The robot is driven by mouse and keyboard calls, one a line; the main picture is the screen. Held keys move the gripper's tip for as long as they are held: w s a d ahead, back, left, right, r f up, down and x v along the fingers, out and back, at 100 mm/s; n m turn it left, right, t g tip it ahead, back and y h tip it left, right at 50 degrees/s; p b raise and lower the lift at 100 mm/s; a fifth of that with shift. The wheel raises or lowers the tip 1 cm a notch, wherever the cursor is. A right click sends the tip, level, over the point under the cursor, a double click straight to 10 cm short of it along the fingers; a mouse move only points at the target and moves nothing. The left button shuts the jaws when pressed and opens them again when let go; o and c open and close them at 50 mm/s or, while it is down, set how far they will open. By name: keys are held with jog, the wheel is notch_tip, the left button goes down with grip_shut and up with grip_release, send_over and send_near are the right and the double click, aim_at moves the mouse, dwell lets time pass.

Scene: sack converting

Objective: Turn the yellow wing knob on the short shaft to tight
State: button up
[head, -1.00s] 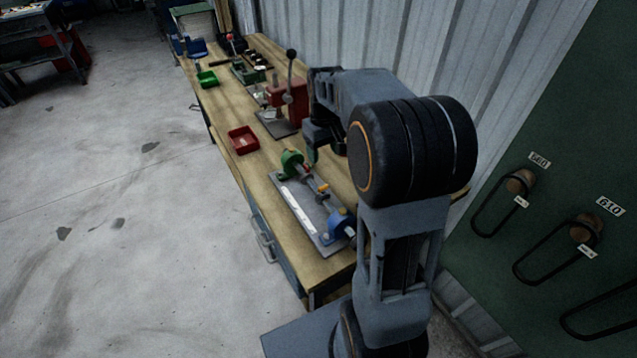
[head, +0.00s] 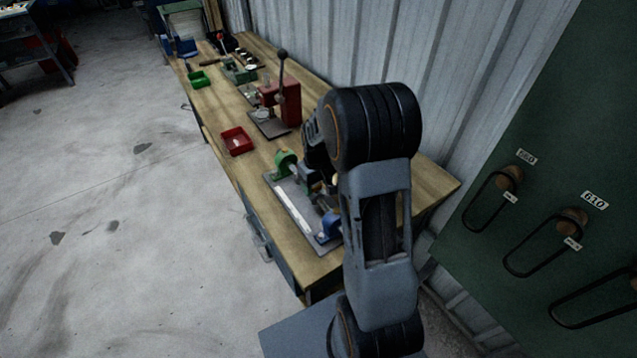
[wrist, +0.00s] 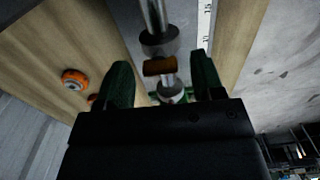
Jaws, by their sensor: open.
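The fixture's short shaft (wrist: 155,15) runs down the top middle of the wrist view, with a grey collar (wrist: 159,43) on it. Just below the collar is the wing knob (wrist: 160,67), which looks amber-brown in shadow and lies crosswise. My gripper (wrist: 162,82) is open, with one green-padded finger on each side of the knob and a gap to it on both sides. In the head view the fixture has a green end block (head: 285,162) and a blue end block (head: 331,224). My arm hides most of the gripper there.
The fixture's base plate carries a white scale (head: 293,203). A round orange part (wrist: 75,80) is left of my gripper in the wrist view. A red tray (head: 237,141) and a red lever press (head: 285,100) stand farther along the bench (head: 432,190). A corrugated wall runs behind.

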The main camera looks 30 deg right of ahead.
jog(key=shift+c, duration=0.2)
jog(key=c, duration=0.9)
jog(key=shift+f+m, duration=0.1)
jog(key=shift+m, duration=0.3)
jog(key=m+b, duration=0.1)
jog(key=m, duration=0.2)
jog(key=shift+b, duration=0.3)
jog(key=m+b, duration=0.1)
jog(key=m, duration=0.4)
jog(key=shift+m+b, duration=0.3)
jog(key=m+b, duration=0.1)
jog(key=m, duration=0.3)
jog(key=shift+m+b, duration=0.3)
jog(key=shift+m, duration=1.9)
